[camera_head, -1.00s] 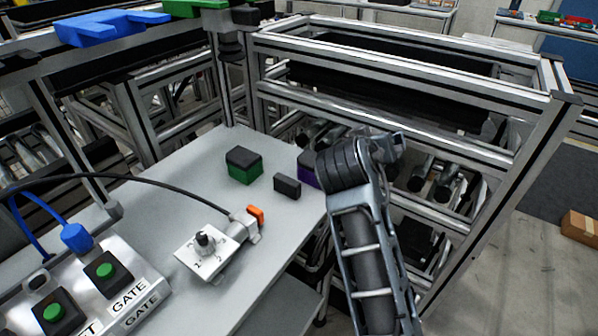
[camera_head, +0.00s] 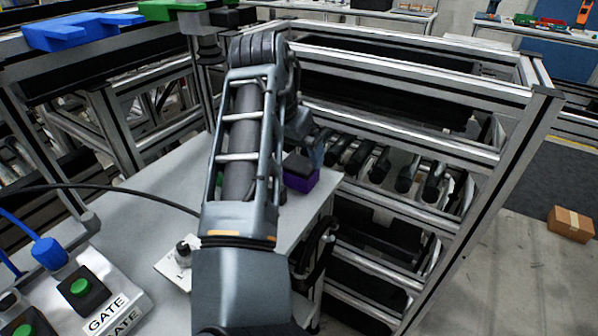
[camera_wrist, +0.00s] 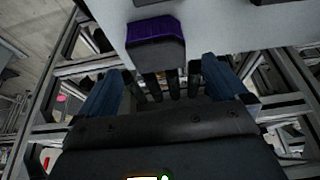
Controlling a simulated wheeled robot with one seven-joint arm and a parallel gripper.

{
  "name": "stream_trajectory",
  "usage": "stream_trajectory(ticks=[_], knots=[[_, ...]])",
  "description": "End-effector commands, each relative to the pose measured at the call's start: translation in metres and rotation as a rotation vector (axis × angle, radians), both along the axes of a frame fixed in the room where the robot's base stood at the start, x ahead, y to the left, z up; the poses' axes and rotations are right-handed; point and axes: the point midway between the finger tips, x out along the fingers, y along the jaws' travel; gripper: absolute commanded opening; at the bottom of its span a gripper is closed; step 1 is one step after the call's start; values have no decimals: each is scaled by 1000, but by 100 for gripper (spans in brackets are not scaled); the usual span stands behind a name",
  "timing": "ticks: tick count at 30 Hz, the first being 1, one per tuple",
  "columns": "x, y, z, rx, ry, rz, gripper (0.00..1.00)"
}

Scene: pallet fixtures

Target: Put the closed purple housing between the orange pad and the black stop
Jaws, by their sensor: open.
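The purple housing (camera_head: 300,178) has a black top and sits on the grey table near its right edge, just right of my arm. In the wrist view the purple housing (camera_wrist: 156,42) lies at top center, ahead of the fingers. My gripper (camera_wrist: 162,68) is open and empty, with its two blue fingers spread to either side of the housing's line and apart from it. In the head view my arm hides most of the gripper. The orange pad and the black stop are hidden behind my arm there.
A metal frame with rollers (camera_head: 375,165) stands right behind the table (camera_head: 130,215). Part of a white dial fixture (camera_head: 178,264) shows left of my arm. A button box (camera_head: 85,290) and black cable lie at left. A dark object (camera_wrist: 262,2) is cut off by the wrist view's top edge.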

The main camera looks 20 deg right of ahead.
Motion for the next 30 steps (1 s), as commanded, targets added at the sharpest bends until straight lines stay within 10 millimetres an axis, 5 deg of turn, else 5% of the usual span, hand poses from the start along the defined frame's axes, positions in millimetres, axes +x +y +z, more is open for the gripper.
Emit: stream_trajectory(ticks=[12,22,30], knots=[[9,-15,-48,-1,0,3,100],[11,-18,-55,-2,-2,2,100],[11,-18,-55,-2,-2,2,75]])
